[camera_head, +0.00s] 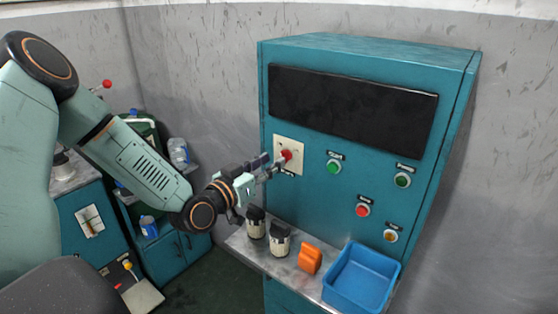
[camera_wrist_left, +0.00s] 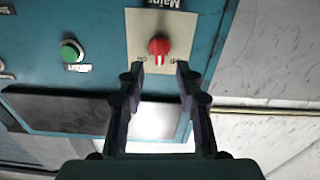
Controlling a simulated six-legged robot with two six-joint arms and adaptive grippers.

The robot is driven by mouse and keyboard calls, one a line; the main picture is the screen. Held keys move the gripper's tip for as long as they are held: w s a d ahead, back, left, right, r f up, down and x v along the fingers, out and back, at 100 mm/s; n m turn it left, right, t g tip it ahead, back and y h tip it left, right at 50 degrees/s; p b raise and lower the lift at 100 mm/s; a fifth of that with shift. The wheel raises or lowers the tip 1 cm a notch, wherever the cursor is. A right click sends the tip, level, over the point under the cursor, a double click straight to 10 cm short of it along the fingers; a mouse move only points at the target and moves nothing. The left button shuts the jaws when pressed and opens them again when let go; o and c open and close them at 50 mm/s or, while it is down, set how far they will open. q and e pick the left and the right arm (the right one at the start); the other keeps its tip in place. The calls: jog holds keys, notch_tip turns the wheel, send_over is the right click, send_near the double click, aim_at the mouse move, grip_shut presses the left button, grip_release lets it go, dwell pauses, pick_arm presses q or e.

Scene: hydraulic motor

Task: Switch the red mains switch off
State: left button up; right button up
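The red mains switch (camera_head: 286,155) is a knob on a cream plate (camera_head: 279,143) at the left of the teal control cabinet. It also shows in the wrist view (camera_wrist_left: 159,46), which is upside down, with a "Mains" label by the plate. My left gripper (camera_head: 273,165) is right in front of the switch. In the wrist view its two fingers (camera_wrist_left: 160,72) are spread apart with nothing between them, and the knob appears just beyond their tips. I cannot tell the knob's exact setting or whether a finger touches it. My right gripper is out of view.
Green buttons (camera_head: 334,167), a red button (camera_head: 362,210) and a yellow one (camera_head: 390,236) sit right of the switch. Below, a ledge holds two dark-topped jars (camera_head: 279,240), an orange object (camera_head: 309,259) and a blue bin (camera_head: 361,278). A dark panel (camera_head: 350,107) lies above.

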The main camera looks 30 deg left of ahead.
aim_at(281, 155)
pick_arm(q)
jog(key=shift+w+d+b, duration=0.2)
jog(key=shift+w+b, duration=0.15)
jog(key=shift+w, duration=1.8)
grip_shut()
